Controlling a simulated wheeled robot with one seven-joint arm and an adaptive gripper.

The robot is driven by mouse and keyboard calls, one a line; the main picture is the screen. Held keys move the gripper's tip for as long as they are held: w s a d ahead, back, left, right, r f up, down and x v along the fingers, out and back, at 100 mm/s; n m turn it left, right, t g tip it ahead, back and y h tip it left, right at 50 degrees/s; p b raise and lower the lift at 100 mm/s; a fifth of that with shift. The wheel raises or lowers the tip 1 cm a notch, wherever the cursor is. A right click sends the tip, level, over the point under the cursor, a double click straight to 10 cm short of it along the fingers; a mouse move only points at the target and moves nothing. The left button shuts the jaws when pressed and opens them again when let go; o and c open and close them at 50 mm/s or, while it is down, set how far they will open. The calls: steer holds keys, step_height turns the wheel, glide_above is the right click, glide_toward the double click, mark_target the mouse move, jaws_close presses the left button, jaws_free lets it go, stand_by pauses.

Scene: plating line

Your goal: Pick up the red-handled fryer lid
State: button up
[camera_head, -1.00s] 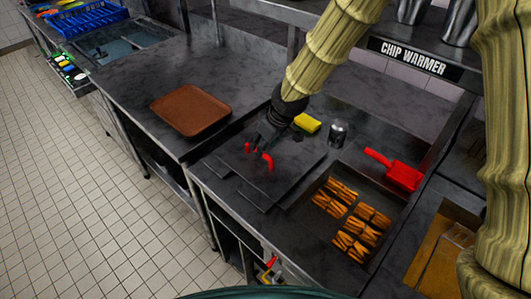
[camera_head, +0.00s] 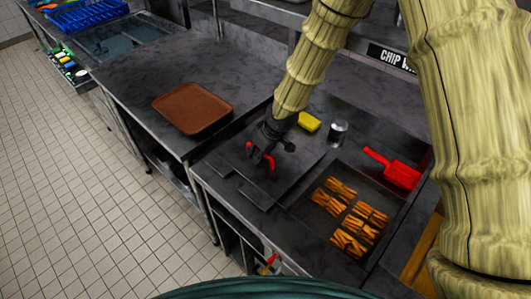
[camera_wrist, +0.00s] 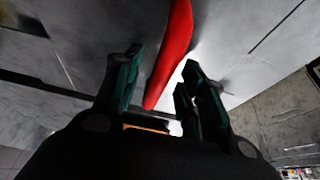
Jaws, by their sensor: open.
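The fryer lid (camera_head: 237,175) is a dark grey flat plate lying on the counter left of the fries. Its red handle (camera_head: 271,161) is a curved bar that stands up from it. My gripper (camera_head: 262,153) is low over the lid, right at the handle. In the wrist view the red handle (camera_wrist: 172,55) reaches down between the two fingers of my open gripper (camera_wrist: 158,85), with gaps on both sides. Whether a finger touches the handle I cannot tell.
Fries lie in a tray (camera_head: 310,215) to the right of the lid. A yellow sponge (camera_head: 309,122), a metal shaker (camera_head: 338,133) and a red scoop (camera_head: 397,173) are nearby. A brown tray (camera_head: 192,108) lies on the left counter.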

steer(key=shift+w+f, duration=0.15)
steer(key=shift+c, duration=0.7)
jaws_close()
steer(key=shift+r, duration=0.3)
